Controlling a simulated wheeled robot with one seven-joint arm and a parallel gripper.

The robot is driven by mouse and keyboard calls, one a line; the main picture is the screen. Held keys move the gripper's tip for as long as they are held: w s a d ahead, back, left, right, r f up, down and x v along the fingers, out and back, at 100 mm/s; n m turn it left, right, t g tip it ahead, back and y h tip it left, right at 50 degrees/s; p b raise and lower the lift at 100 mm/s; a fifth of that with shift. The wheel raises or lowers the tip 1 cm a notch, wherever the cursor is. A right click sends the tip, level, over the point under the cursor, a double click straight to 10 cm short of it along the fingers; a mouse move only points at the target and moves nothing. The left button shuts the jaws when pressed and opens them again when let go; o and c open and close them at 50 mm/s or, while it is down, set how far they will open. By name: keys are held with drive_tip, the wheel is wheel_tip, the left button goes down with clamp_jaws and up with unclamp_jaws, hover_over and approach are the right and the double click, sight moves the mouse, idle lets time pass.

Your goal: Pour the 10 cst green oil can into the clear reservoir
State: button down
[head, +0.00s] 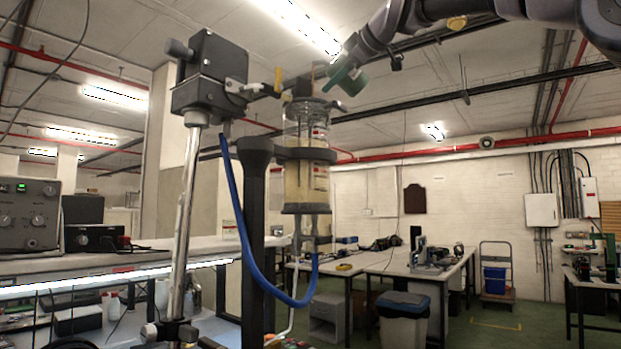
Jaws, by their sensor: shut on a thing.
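The clear reservoir (306,185) is an upright transparent cylinder clamped on a dark column in the middle of the head view. It has pale yellowish contents and a dark base. A green can (350,82) is tilted beside and above the reservoir's top right. My gripper (343,69) is shut on the green can, with my arm reaching in from the upper right. The can's label and opening cannot be made out, and I cannot tell whether oil is flowing.
A black box on a metal post (189,200) stands close left of the reservoir. A blue hose (240,215) loops below it. A shelf with instruments (30,218) is at the left. Tables (400,262) and a bin (404,315) stand behind.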

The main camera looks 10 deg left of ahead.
drive_tip(key=shift+f+n+t+h, duration=0.3)
drive_tip(key=shift+f+n+h, duration=0.2)
drive_tip(key=shift+n, duration=0.5)
idle(2.9)
idle(1.4)
